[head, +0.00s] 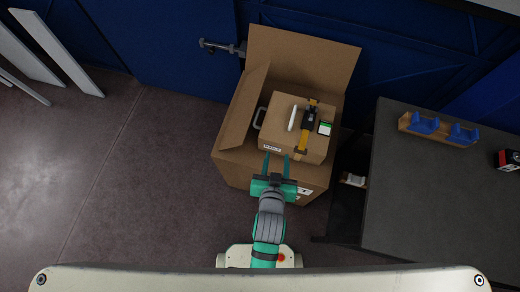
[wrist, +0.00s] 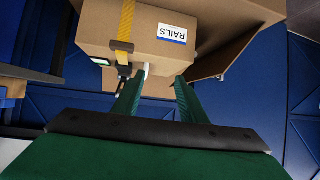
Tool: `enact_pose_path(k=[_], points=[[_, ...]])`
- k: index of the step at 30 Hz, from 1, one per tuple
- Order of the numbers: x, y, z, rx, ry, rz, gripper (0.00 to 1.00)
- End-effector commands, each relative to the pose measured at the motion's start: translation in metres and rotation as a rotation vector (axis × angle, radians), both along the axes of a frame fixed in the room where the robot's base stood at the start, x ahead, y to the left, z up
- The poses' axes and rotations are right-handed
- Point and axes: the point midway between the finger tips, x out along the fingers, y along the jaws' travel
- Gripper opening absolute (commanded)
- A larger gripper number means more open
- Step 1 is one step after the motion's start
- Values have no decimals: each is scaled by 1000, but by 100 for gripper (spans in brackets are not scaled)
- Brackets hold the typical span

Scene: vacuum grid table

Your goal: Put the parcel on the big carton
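The big carton (head: 236,172) is a brown cardboard box on the floor with its flaps raised. The parcel (head: 278,144), a smaller brown box with a yellow strap and a white label, sits at the carton's open top; its underside is hidden. The parcel also shows close up in the wrist view (wrist: 110,38), with a label reading "RAILS", and carton cardboard (wrist: 232,38) shows beside it. My gripper (head: 276,158) is open and empty at the parcel's near side. Its two green fingers show apart in the wrist view (wrist: 158,88); contact with the parcel cannot be told.
A white bar (head: 292,118), a black buckle (head: 308,118) and a green-and-white label (head: 325,128) are on the parcel's top. A dark table (head: 430,190) stands at the right, with blue holders (head: 424,125) on it. Blue panels (head: 170,45) stand behind.

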Motion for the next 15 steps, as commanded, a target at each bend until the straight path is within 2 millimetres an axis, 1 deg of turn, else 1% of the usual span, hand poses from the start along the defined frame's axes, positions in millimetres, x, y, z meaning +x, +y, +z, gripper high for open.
enact_pose_path(k=[1, 7, 12, 15], points=[[-16, 7, -2, -3, -12, 12, 39], [-67, 28, 11, -20, -108, 57, 39], [-112, 41, 33, -32, -193, 98, 39], [-134, 47, 48, -36, -237, 119, 39]])
